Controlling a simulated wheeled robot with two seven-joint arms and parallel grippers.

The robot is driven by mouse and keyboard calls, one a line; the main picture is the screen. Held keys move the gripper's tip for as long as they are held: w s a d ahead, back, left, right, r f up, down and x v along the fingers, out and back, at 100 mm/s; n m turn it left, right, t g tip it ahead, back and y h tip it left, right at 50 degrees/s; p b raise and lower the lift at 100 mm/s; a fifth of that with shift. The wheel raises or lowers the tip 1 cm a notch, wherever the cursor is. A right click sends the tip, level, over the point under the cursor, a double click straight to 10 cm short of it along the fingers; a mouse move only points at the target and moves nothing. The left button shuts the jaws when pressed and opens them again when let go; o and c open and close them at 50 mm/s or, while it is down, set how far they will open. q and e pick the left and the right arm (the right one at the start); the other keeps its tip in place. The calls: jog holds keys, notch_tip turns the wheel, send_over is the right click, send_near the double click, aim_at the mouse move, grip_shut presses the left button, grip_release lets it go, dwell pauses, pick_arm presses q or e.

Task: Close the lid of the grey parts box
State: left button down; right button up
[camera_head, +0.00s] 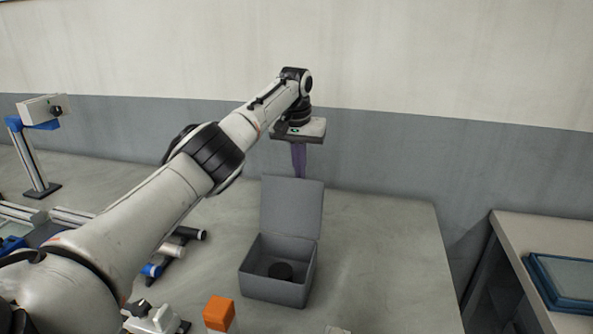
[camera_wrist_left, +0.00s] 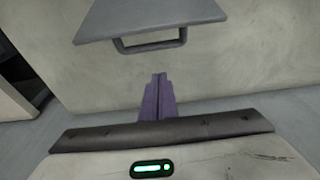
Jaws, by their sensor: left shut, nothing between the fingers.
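The grey parts box (camera_head: 277,289) stands on the table with its lid (camera_head: 292,206) raised upright at the back. A dark round thing (camera_head: 281,271) lies inside the box. My left gripper (camera_head: 299,173) points down just behind the raised lid, its purple fingers shut and empty. The lid's top edge hides the fingertips in the head view. In the left wrist view the shut fingers (camera_wrist_left: 157,82) show below the grey lid (camera_wrist_left: 140,15) and its handle-like loop, with a gap between them. My right gripper is not in view.
An orange block (camera_head: 219,313) stands in front of the box. Dark and blue-ended cylinders (camera_head: 178,247) lie to its left. A camera-like device on a post (camera_head: 36,150) stands at far left. A blue tray (camera_head: 565,283) is on another table at right.

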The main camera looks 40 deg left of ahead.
aim_at(293, 204)
pick_arm(q)
jog(key=shift+s+d+r, duration=0.2)
jog(key=shift+s+d, duration=0.3)
jog(key=shift+s, duration=0.35)
jog(key=shift+s+d+r, duration=0.2)
jog(key=shift+s+d, duration=0.25)
jog(key=shift+s, duration=0.4)
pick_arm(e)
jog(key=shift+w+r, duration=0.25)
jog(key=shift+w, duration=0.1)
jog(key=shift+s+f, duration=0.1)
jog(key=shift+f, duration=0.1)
pick_arm(q)
jog(key=shift+s+d+r+t+y+b, duration=0.2)
jog(key=shift+s+t+y+b, duration=0.2)
jog(key=shift+t+b, duration=0.35)
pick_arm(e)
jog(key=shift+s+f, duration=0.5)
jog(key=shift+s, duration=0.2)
pick_arm(q)
jog(key=shift+s+d+r+t, duration=0.1)
jog(key=shift+t, duration=0.15)
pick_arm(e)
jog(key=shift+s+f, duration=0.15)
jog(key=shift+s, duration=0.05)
